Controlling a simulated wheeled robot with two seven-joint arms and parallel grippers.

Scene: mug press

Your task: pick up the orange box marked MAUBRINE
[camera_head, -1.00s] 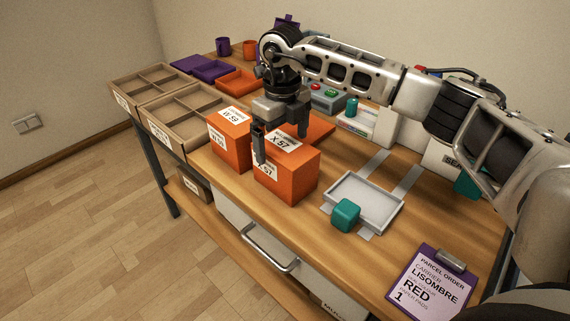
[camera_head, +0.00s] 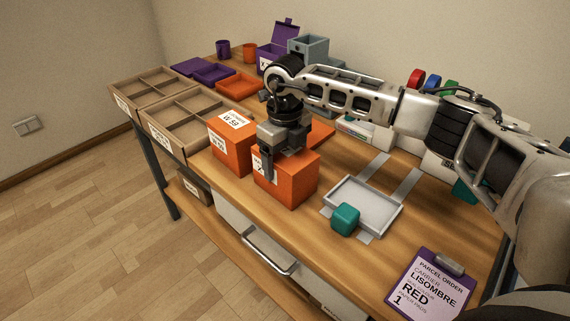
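Two orange boxes stand side by side at the table's front edge. The left orange box (camera_head: 232,150) has a white top label with W 59; its carrier name is too small to read. The right orange box (camera_head: 292,190) is partly covered by my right gripper (camera_head: 283,158). A label shows in part on its front; the name MAUBRINE is not legible on either box. My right gripper is low over the right box, with one finger against or just before its labelled face. The other finger is hidden, so its grip is unclear. My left gripper is not in view.
Right of the boxes are a grey tray (camera_head: 378,190), a teal cube (camera_head: 345,219) and a purple order clipboard (camera_head: 428,285). Cardboard compartment trays (camera_head: 190,150) stand at left. Purple and orange bins (camera_head: 238,86) and cups are behind. My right arm spans the table's back right.

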